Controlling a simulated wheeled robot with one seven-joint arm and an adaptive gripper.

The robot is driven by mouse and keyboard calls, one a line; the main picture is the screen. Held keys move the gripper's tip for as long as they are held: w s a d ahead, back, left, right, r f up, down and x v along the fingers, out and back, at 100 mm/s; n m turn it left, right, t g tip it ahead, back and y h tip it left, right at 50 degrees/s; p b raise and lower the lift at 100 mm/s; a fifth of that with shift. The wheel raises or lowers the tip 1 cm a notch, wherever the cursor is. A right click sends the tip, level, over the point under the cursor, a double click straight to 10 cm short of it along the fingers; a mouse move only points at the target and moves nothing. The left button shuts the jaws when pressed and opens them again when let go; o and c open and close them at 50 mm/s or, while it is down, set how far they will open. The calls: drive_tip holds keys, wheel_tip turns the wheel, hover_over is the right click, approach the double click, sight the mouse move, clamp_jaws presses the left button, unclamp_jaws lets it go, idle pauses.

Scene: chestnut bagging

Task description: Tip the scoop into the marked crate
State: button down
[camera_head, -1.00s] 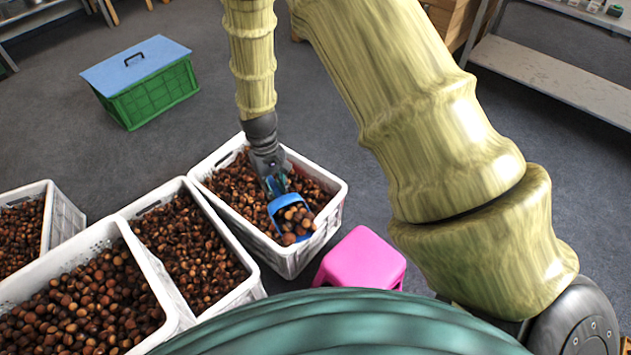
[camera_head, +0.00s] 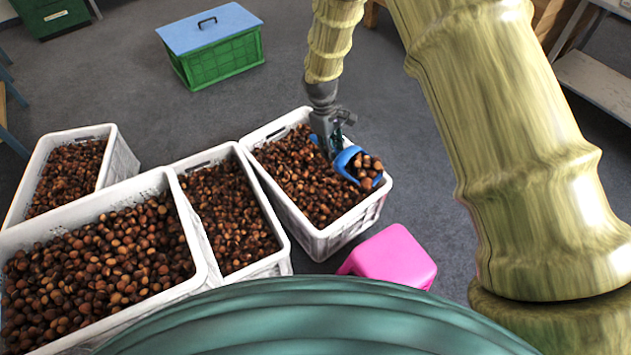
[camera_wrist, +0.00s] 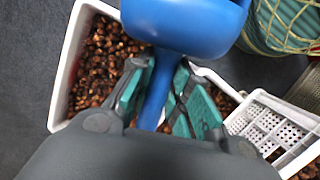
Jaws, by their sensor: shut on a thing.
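A blue scoop (camera_head: 344,158) holds brown chestnuts (camera_head: 367,168) and is over the right end of a white crate (camera_head: 348,226) filled with chestnuts. I cannot tell whether the scoop touches the chestnuts below. My gripper (camera_head: 335,142) is shut on the scoop's handle. In the wrist view, the blue handle (camera_wrist: 158,92) runs between the green-padded fingers of my gripper (camera_wrist: 160,100), and the back of the scoop's bowl (camera_wrist: 185,25) faces the camera, hiding its load. I can make out no mark on any white crate.
Other white crates of chestnuts stand left: a narrow one (camera_head: 284,262), a large one (camera_head: 203,250) and a rear one (camera_head: 122,160). A pink stool (camera_head: 392,257) stands in front of the scoop's crate. A green box with a blue lid (camera_head: 215,60) is behind, with bare floor around it.

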drive_tip(key=shift+w+a+n, duration=0.35)
drive_tip(key=shift+a+n, duration=0.05)
drive_tip(key=shift+a, duration=0.25)
drive_tip(key=shift+d, duration=0.15)
